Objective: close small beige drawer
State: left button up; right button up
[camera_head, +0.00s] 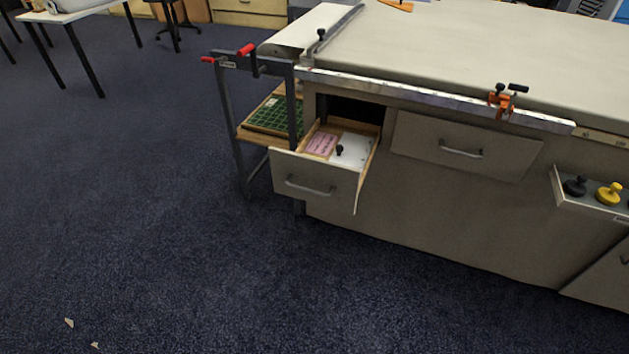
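The small beige drawer (312,187) stands pulled out from the left end of the long table's cabinet. Its front has a grey bar handle (310,187). Inside it lie a pink card (321,144), a white sheet or box (355,149) and a small black knob-like item (339,150). The dark drawer opening shows behind it. Neither of my grippers is in the head view.
A second beige drawer (465,146) to the right looks shut. A clamp (507,98) sits on the table edge. A side shelf holds a green grid tray (276,115). A ledge on the right holds a yellow knob (608,194). Blue carpet (150,220) is mostly clear in front.

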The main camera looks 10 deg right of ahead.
aim_at(324, 183)
jog(key=i+l+u, duration=0.1)
jog(key=i+l, duration=0.25)
jog(key=i+l+u, duration=0.15)
jog(key=i+l, duration=0.2)
jog(key=l, duration=0.2)
jog(key=i+l+u, duration=0.1)
jog(key=i+l, duration=0.25)
jog(key=l, duration=0.15)
